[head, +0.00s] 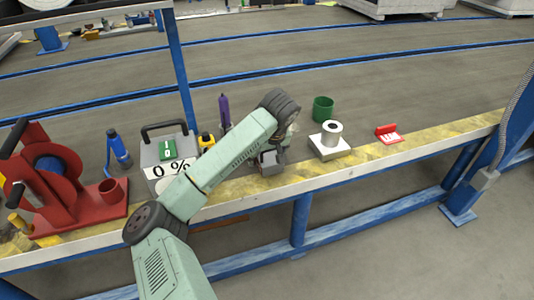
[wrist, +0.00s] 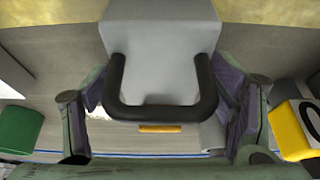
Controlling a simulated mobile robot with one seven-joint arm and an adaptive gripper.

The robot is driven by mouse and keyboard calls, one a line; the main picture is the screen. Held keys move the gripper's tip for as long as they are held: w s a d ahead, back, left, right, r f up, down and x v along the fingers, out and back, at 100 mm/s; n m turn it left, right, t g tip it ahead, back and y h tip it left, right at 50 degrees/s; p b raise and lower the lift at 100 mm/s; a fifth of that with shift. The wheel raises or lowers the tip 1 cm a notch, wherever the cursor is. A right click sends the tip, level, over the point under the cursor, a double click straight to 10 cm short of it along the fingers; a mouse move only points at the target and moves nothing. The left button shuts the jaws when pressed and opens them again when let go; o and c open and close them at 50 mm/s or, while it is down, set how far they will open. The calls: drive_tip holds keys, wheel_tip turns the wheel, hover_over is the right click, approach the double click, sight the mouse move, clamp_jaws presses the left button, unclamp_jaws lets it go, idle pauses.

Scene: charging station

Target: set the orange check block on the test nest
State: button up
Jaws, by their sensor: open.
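My gripper (head: 268,155) is low over the bench, its fingers apart on either side of a grey block with a black handle (wrist: 160,45). That block shows in the head view (head: 271,167) below my gripper. A small orange strip (wrist: 160,128) shows in the wrist view just past the handle. I cannot tell whether it is the orange check block or part of the grey block. The head view shows no clear orange block. I cannot tell which thing is the test nest.
Left of my gripper stand a yellow item (head: 206,141), a purple tool (head: 224,112), a blue bottle (head: 118,149) and a red stand (head: 75,205). Right are a green cup (head: 323,109), a white base (head: 329,149) with a pale cylinder (head: 332,132), and a red-and-white item (head: 388,134).

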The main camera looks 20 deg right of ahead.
drive_tip(key=shift+r, duration=0.1)
drive_tip(key=shift+r, duration=0.25)
drive_tip(key=v, duration=1.1)
drive_tip(key=shift+s+r, duration=0.15)
drive_tip(key=shift+r, duration=0.15)
